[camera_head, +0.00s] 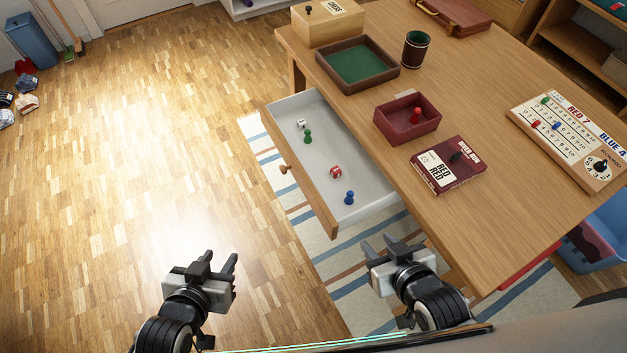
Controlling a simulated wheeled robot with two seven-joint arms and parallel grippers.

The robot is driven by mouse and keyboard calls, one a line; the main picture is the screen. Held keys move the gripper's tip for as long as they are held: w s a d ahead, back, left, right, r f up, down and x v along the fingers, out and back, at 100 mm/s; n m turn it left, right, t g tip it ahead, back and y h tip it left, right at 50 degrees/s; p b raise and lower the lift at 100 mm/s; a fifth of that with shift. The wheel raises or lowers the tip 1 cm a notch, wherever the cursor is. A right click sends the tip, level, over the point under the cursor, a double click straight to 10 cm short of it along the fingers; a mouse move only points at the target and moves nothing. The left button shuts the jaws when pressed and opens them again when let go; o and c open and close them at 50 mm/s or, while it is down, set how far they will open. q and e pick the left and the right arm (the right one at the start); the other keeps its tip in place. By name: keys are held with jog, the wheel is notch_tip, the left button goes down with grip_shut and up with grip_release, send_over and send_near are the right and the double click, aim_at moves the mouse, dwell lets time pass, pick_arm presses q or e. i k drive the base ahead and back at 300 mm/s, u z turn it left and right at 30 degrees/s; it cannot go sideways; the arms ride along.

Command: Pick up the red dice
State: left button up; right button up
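The red dice (336,172) lies on the floor of the open white-lined drawer (318,150), which sticks out from the wooden table. In the drawer with it are a white die (300,124), a green pawn (308,137) and a blue pawn (349,197). My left gripper (218,262) is open and empty over the wooden floor, apart from the drawer at its lower left. My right gripper (391,243) is open and empty, below the drawer's near corner in the picture and beside the table edge.
On the table (480,220) stand a green-lined tray (357,84), a dark cup (415,49), a red box (425,134) with a red pawn, a game box (448,165) and a scoreboard (570,140). The drawer's raised front wall (300,172) bears a knob.

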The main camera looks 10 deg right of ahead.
aim_at(335, 171)
jog(key=z, duration=0.75)
jog(key=k, duration=0.15)
jog(key=u, duration=1.25)
jog(key=i, duration=0.9)
jog(key=z, duration=1.05)
